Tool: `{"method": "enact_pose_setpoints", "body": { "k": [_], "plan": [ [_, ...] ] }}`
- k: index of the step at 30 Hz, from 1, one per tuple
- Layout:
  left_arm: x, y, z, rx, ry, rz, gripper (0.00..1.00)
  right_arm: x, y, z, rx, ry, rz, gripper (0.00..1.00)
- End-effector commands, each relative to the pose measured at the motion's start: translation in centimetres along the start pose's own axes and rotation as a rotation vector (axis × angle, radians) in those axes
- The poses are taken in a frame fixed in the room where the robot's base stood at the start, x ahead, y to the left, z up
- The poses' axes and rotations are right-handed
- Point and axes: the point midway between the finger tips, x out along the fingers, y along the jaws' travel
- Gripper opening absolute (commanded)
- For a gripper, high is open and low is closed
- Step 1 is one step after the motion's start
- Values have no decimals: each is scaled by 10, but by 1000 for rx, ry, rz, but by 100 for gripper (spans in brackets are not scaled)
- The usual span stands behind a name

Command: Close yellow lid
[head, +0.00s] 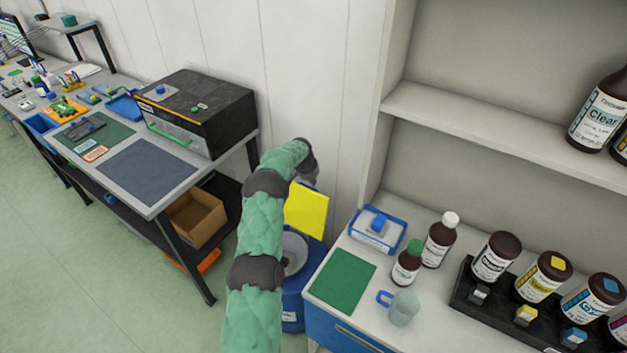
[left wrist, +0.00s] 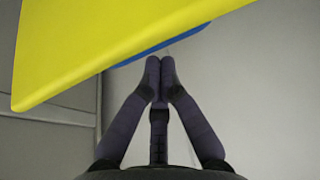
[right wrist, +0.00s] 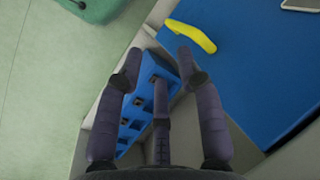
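The yellow lid (head: 306,211) stands upright, open, at the back of a blue bin (head: 312,262) with a round grey opening (head: 294,250). The bin is partly hidden by my left arm. In the left wrist view the yellow lid (left wrist: 110,45) fills the top, with a blue edge beneath it. My left gripper (left wrist: 160,66) has its fingertips together with nothing between them, close to that edge; I cannot tell if they touch it. In the head view it is mostly hidden near the lid's top. My right gripper (right wrist: 160,62) is open and empty, outside the head view.
A white counter right of the bin holds a green mat (head: 342,281), a blue-rimmed box (head: 378,231), a mug (head: 403,308) and several brown bottles. A workbench with a black box (head: 195,110) stands left. The right wrist view shows a blue surface with a yellow curved object (right wrist: 190,36).

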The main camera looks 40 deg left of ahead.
Motion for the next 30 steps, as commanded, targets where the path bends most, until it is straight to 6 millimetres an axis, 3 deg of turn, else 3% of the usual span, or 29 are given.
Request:
{"method": "enact_pose_setpoints", "body": {
  "k": [30],
  "plan": [
    [-10,0,10,4,74,10,0,2,1,0,0,0,0,37]
  ]
}}
